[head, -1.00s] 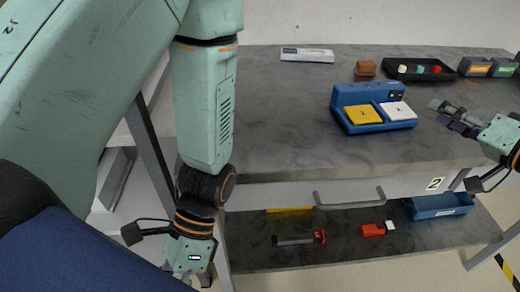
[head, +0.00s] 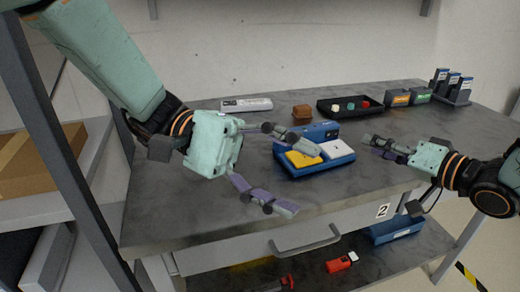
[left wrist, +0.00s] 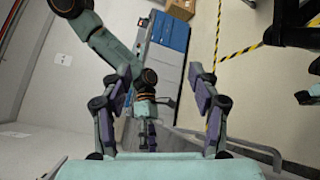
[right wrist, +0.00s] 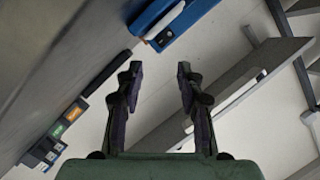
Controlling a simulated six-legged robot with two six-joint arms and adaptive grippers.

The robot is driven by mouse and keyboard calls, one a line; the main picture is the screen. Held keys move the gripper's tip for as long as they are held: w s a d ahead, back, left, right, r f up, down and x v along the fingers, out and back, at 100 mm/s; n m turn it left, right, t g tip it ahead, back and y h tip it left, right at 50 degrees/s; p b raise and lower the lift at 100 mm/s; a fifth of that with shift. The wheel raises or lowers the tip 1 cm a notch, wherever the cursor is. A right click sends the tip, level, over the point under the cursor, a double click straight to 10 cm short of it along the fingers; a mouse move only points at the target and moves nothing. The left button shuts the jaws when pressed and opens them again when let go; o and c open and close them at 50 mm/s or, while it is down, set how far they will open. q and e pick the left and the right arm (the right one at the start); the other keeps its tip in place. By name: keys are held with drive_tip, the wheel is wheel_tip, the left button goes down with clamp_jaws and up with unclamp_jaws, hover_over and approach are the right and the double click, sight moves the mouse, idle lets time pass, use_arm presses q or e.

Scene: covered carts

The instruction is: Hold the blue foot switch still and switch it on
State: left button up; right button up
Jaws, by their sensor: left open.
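The blue foot switch (head: 321,132) stands on the grey cart top. It has a yellow pedal (head: 303,159) on the left and a white pedal (head: 337,149) on the right. My left gripper (head: 306,180) is open and empty at its left front. Its upper finger overlaps the switch in the head view; I cannot tell whether they touch. My right gripper (head: 368,146) is apart from the switch, just right of it, fingers pointing left. In the right wrist view its fingers (right wrist: 160,68) are spread and empty, with part of the blue switch (right wrist: 175,25) above.
Behind the switch are a brown block (head: 302,111), a black tray (head: 349,108) with small coloured pieces, and a pale flat box (head: 246,104). Boxes and a holder (head: 453,94) stand at the back right. The cart top's left front is clear. A drawer handle (head: 305,243) sticks out below.

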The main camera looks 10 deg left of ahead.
use_arm(q)
drive_tip(key=w+a+f+n+t+h, duration=0.15)
drive_tip(key=w+f+n+t, duration=0.25)
drive_tip(key=w+n+t, duration=0.75)
use_arm(e)
drive_tip(key=shift+w, duration=0.1)
use_arm(q)
drive_tip(key=n+t+y, duration=0.3)
drive_tip(key=n+t, duration=0.1)
drive_tip(key=n, duration=0.7)
approach(315, 133)
drive_tip(key=a, duration=0.3)
drive_tip(key=shift+s+a+r, duration=0.15)
drive_tip(key=shift+s+r, duration=0.05)
drive_tip(key=shift+s, duration=0.05)
use_arm(e)
drive_tip(key=shift+a, duration=0.1)
use_arm(q)
drive_tip(key=shift+w+f+n, duration=0.2)
drive_tip(key=shift+f+n, duration=0.05)
drive_tip(key=shift+n, duration=0.4)
drive_tip(key=shift+x, duration=3.8)
drive_tip(key=shift+c, duration=0.5)
clamp_jaws()
